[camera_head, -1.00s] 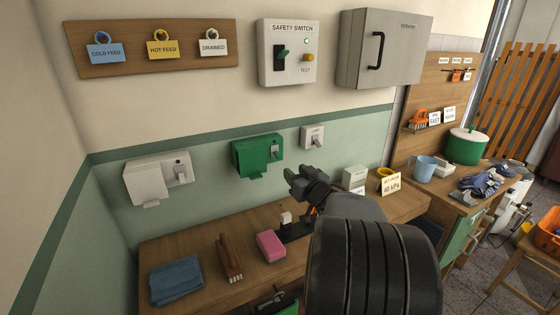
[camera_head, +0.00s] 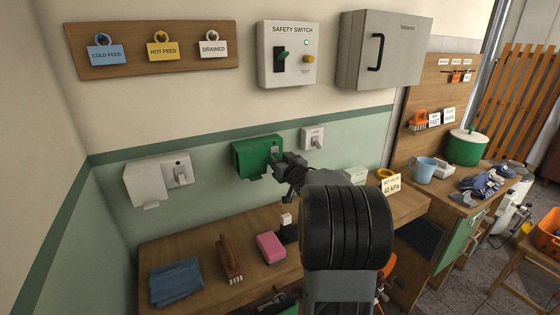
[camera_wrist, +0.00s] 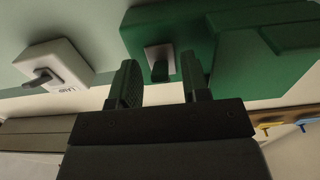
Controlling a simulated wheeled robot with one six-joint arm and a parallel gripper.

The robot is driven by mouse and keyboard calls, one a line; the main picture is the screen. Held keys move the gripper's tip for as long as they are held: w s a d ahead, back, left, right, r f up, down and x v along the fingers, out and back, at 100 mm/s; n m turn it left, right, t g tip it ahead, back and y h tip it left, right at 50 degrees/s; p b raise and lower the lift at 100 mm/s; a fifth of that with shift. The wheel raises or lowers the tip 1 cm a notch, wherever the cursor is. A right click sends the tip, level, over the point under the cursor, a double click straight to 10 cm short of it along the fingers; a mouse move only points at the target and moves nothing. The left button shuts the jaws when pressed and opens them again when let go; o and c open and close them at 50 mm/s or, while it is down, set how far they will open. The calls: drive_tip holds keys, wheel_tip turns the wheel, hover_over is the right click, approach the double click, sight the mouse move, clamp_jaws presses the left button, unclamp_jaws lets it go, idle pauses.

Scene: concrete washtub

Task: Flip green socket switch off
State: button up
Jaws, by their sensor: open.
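The green socket (camera_head: 250,159) is fixed to the green wall band in the head view. It also fills the upper right of the wrist view (camera_wrist: 225,35). Its switch, a small dark toggle on a pale square plate (camera_wrist: 156,52), shows in the wrist view. My gripper (camera_head: 280,163) is at the right end of the socket, over the switch area. In the wrist view my gripper (camera_wrist: 160,68) is open, with one finger on each side of the toggle. Whether a finger touches it I cannot tell. The gripper partly hides the switch in the head view.
A white switch box (camera_head: 312,138) is close on the right of the green socket, and a white socket (camera_head: 147,182) is on its left. The safety switch box (camera_head: 288,53) hangs above. A pink sponge (camera_head: 270,246) and a brush (camera_head: 229,258) lie on the bench below.

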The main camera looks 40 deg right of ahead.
clamp_jaws()
drive_tip(key=f+b, duration=0.1)
drive_tip(key=b, duration=0.2)
drive_tip(key=shift+t, duration=0.4)
drive_tip(key=shift+w+f+t+b, duration=0.15)
drive_tip(key=shift+t+b, duration=0.25)
drive_tip(key=shift+b, duration=0.8)
drive_tip(key=shift+r, duration=0.3)
unclamp_jaws()
drive_tip(key=shift+s, duration=0.2)
